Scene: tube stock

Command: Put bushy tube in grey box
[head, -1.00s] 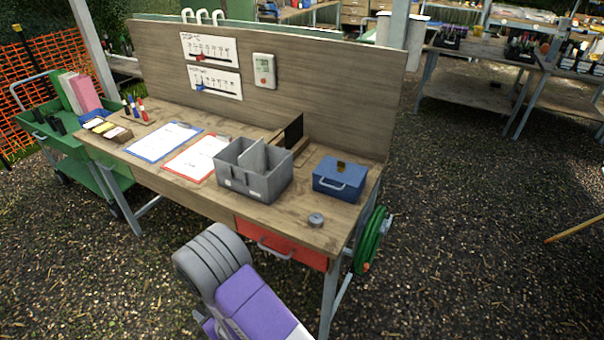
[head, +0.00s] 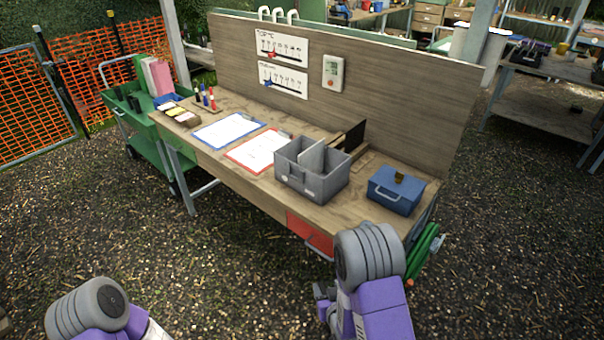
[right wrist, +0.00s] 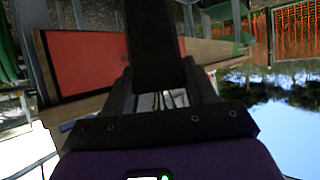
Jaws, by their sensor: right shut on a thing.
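The grey box (head: 292,184) stands on the wooden bench, open at the top, with an upright divider inside. My right gripper (right wrist: 160,95) is shut on a dark tube (right wrist: 153,45), seen between its fingers in the right wrist view. Pale thin strands show between the fingers; whether they belong to the tube's plant I cannot tell. In the head view my right arm is in front of the bench's near right part, and little of the gripper shows. My left arm shows at the bottom left; its gripper is out of view.
A blue toolbox (head: 396,194) stands right of the grey box. Clipboards (head: 228,131) lie to its left. A green cart (head: 150,128) with dark pots stands at the bench's left end. A back panel (head: 400,90) rises behind.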

